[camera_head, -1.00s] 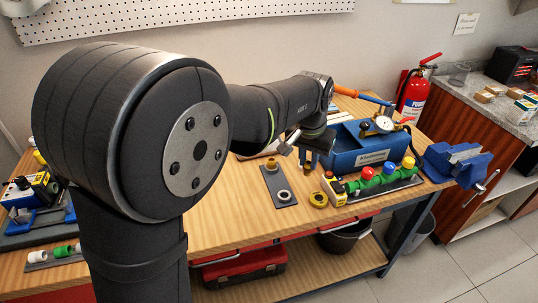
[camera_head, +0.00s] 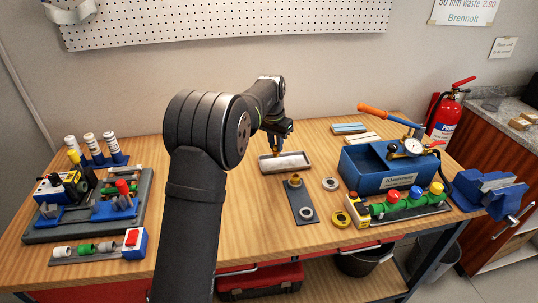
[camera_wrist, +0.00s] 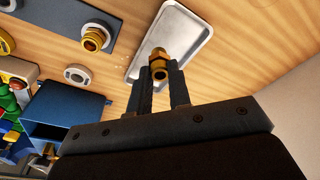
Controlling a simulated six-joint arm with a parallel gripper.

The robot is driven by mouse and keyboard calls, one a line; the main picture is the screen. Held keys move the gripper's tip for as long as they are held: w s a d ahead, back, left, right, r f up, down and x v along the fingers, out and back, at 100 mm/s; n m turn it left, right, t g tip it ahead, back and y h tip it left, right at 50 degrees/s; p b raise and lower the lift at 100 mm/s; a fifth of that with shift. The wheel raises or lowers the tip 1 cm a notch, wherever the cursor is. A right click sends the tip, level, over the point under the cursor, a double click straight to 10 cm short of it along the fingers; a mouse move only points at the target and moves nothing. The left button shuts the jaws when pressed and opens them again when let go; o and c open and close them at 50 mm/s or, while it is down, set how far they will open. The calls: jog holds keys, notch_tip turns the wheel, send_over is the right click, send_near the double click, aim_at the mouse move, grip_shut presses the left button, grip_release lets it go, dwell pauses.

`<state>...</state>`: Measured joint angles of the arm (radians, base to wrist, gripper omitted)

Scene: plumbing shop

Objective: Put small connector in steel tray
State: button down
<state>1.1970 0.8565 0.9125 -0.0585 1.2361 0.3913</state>
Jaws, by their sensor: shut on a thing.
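A small brass connector (camera_wrist: 158,62) is held between the two dark fingers of my gripper (camera_wrist: 161,84). My gripper is shut on it. In the head view my gripper (camera_head: 277,147) points down at the back of the steel tray (camera_head: 298,164), with the connector's brass colour just showing at the fingertips. The tray is shallow and rectangular, and it also shows in the wrist view (camera_wrist: 192,30) behind the connector. The connector overlaps the tray in both views; whether it touches the tray I cannot tell.
A loose grey ring (camera_head: 330,184), a yellow ring (camera_head: 340,219) and a blue box (camera_head: 375,175) stand further right. Bare wood lies left of the tray.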

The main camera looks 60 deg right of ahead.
jog(key=w, duration=0.1)
jog(key=w+f, duration=0.2)
jog(key=shift+w+d+f, duration=0.2)
jog(key=shift+w+f, duration=0.05)
jog(key=shift+w, duration=0.15)
jog(key=shift+f, duration=1.85)
jog(key=shift+f, duration=0.2)
jog(key=c, duration=1.3)
grip_release()
jog(key=shift+c, duration=0.2)
notch_tip(320, 180, up, 12)
jog(key=a, duration=0.1)
jog(key=shift+a+r, duration=0.15)
jog(key=shift+a, duration=0.25)
